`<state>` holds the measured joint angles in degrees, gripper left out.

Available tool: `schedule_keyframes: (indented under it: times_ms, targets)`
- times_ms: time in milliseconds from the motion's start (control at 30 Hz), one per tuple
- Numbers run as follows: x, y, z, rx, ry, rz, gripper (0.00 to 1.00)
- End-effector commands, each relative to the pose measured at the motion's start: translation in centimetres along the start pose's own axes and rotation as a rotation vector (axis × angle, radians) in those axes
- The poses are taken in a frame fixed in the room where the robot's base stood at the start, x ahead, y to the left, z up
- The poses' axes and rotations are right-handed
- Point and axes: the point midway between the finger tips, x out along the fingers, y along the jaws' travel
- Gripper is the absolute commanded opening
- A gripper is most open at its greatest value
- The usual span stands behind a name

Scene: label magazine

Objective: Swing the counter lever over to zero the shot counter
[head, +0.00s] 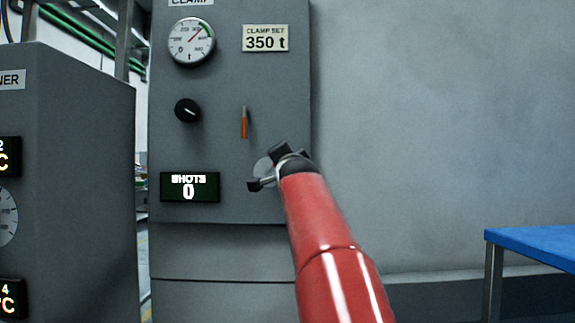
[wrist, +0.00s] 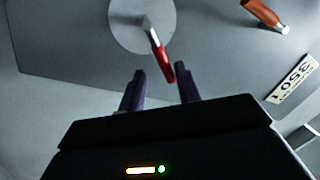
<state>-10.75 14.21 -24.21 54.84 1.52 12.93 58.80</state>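The counter lever (wrist: 161,60), with a silver shaft and red grip, stands on a pale round plate (wrist: 127,22) in the wrist view. The plate also shows in the head view (head: 262,166), where my gripper hides the lever. My gripper (wrist: 160,72) is open, one dark finger on each side of the red grip's end. The grip end sits closer to the right finger; I cannot tell whether they touch. In the head view my gripper (head: 266,168) is in front of the plate. The shot counter display (head: 190,187) reads SHOTS 0.
An orange-handled lever (head: 244,123) is above the plate, also in the wrist view (wrist: 265,14). A black knob (head: 187,110), a gauge (head: 191,42) and a 350 t label (head: 265,39) share the panel. A blue table (head: 540,243) stands at right.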

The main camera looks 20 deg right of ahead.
Motion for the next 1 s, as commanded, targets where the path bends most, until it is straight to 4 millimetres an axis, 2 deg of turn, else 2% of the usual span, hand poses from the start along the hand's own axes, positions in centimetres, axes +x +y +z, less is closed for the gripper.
schedule_keyframes:
  times_ms: [300, 400, 633, 1000]
  targets:
    - [-5.3, 0.3, 0.4, 0.004, -0.004, -0.005, 0.33]
    - [-6.1, -0.1, 0.2, 0.001, -0.003, -0.003, 0.33]
    - [-7.2, 0.0, 0.1, 0.002, -0.002, -0.001, 0.33]
    - [-7.3, 0.0, 0.0, 0.003, -0.001, -0.001, 0.33]
